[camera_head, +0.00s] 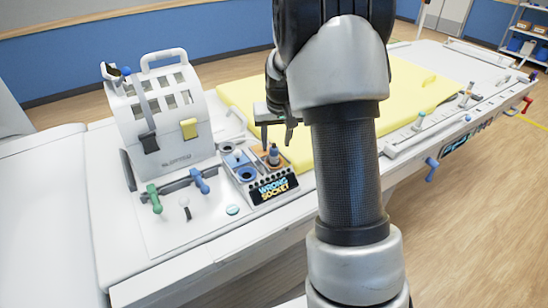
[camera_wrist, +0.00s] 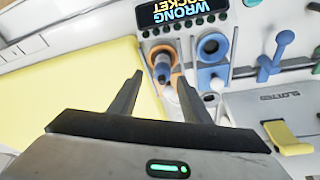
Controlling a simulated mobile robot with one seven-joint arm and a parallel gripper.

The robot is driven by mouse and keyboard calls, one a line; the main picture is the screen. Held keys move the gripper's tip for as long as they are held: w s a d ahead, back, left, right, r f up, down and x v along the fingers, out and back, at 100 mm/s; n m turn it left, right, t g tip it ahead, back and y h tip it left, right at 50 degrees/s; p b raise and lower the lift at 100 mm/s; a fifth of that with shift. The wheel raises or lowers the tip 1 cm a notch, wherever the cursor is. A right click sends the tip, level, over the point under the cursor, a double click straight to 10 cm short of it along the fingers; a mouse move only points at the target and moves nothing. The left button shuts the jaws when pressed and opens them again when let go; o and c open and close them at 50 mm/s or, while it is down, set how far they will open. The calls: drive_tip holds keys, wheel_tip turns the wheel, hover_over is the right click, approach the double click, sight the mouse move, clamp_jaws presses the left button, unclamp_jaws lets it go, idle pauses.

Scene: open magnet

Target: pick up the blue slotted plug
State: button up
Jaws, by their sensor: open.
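The blue slotted plug (camera_head: 274,156) appears to be the dark blue-grey plug standing in an orange-ringed socket on the socket panel (camera_head: 284,183). In the wrist view the plug (camera_wrist: 162,70) lies between and just beyond my fingertips, inside the orange ring (camera_wrist: 177,77). My gripper (camera_head: 277,138) is open and empty, above the plug. The wrist view shows both fingers of my gripper (camera_wrist: 160,82) apart on either side of the plug, with no visible contact. The plug's lower part is hidden in the socket.
A lit "WRONG SOCKET" sign (camera_head: 274,189) is on the panel front. A blue-ringed socket (camera_wrist: 213,46) is beside the orange one. A white head coil (camera_head: 163,115), blue lever (camera_head: 200,181) and green lever (camera_head: 154,198) stand to the left. A yellow pad (camera_head: 232,93) lies behind.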

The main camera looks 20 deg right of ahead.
sight(275, 146)
drive_tip(key=x, duration=0.5)
drive_tip(key=shift+a, duration=0.15)
clamp_jaws()
